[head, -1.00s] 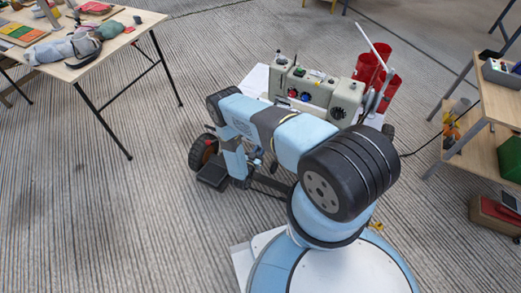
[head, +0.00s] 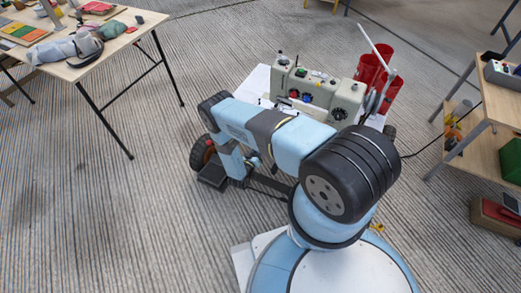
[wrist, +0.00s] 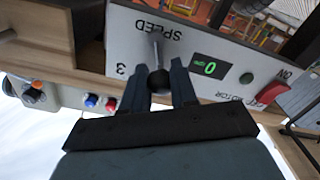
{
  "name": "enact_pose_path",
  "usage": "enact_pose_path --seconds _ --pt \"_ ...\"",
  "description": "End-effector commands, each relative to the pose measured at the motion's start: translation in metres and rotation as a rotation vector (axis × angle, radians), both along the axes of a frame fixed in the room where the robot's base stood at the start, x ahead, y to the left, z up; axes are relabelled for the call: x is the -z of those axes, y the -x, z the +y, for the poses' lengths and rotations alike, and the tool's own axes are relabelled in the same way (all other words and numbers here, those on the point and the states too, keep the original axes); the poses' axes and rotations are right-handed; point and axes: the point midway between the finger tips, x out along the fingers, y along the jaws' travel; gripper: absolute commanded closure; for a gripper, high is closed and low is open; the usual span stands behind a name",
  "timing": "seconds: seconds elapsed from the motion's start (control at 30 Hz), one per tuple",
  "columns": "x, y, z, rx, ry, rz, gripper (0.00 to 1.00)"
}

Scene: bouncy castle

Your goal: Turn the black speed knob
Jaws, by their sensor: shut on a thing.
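In the wrist view, the black speed knob (wrist: 159,83) is a small round ball on a light grey panel (wrist: 140,28), under the label SPEED, which appears upside down. A thin pale line stands just above the knob, and a digit 3 is at its left. My gripper (wrist: 158,75) is shut on the knob, one dark finger on each side. The fingers hide the knob's sides. A small display (wrist: 210,69) right of the knob shows a green 0. In the head view my own arm hides the gripper and the knob.
A green button (wrist: 246,78) and a red ON switch (wrist: 271,91) lie right of the display. In the head view, a beige control box (head: 315,88) stands beyond my arm, with red bins (head: 370,70) beside it. Tables stand at left and right.

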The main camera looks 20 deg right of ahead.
Motion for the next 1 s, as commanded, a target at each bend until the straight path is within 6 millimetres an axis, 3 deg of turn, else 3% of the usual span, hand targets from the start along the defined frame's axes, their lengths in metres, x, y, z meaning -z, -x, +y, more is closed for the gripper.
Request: enact_pose_path --seconds 0.8,0.83,1.0 --pt "0.0029 -0.0034 0.0045 -0.003 0.093 0.098 1.0" --pt "0.003 -0.0034 0.0046 -0.003 0.093 0.098 0.7" --pt "0.0027 -0.0032 0.0039 -0.002 0.095 0.098 0.54"
